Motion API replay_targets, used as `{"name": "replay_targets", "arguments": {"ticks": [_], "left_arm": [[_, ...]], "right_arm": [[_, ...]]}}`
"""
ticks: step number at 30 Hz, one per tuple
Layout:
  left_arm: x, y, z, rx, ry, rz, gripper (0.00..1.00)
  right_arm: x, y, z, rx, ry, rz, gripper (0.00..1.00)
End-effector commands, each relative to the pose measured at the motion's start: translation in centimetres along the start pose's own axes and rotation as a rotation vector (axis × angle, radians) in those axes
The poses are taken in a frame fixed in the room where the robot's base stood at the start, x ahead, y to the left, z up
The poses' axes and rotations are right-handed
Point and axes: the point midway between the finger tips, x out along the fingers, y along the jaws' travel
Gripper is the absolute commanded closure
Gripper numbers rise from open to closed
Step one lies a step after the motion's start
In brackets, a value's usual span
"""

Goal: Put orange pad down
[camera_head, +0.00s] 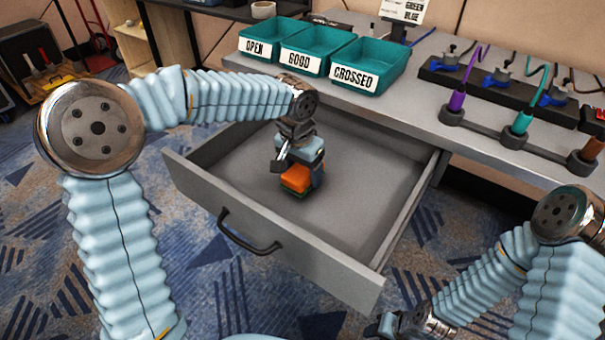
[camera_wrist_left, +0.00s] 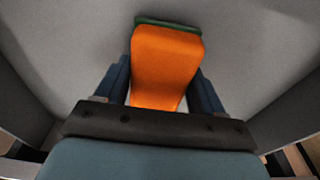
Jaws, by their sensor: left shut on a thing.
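The orange pad (camera_head: 296,179) is inside the open grey drawer (camera_head: 350,230), near its middle. My left gripper (camera_head: 300,168) reaches down into the drawer and is shut on the pad. In the left wrist view the orange pad (camera_wrist_left: 166,62) sits between the two dark fingers (camera_wrist_left: 162,85), with a green edge at its far end. I cannot tell whether the pad touches the drawer floor. My right gripper (camera_head: 392,325) is at the bottom of the head view, away from the drawer; its fingers are not clear.
Teal trays marked OPEN (camera_head: 262,38), GOOD (camera_head: 312,50) and CROSSED (camera_head: 368,66) stand on the grey bench (camera_head: 425,105) above the drawer. Purple, teal and brown plugs with cables stand at the right. The drawer floor around the pad is clear.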

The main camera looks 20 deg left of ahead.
Motion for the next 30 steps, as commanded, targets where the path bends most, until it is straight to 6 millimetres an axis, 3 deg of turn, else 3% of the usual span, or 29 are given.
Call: {"name": "replay_targets", "arguments": {"ticks": [3, 14, 15, 19, 30], "left_arm": [[1.5, 0.0, 0.3, 0.0, -0.001, 0.001, 0.6], [2.0, 0.0, 0.4, 0.0, 0.001, 0.0, 0.6], [1.9, 0.0, 0.3, 0.0, 0.002, 0.0, 0.26], [1.9, 0.0, 0.3, 0.0, 0.001, 0.0, 0.06], [1.1, 0.0, 0.2, -0.001, 0.002, 0.0, 0.06]], "right_arm": [[0.1, 0.1, 0.0, 0.0, 0.0, 0.0, 0.57], [0.6, 0.2, 0.0, 0.001, 0.0, 0.0, 0.57], [0.4, 0.2, 0.0, 0.001, 0.0, 0.001, 0.57], [0.4, 0.2, 0.0, 0.001, 0.0, 0.001, 0.57], [0.0, 0.0, 0.0, 0.0, 0.0, 0.0, 0.57]]}}
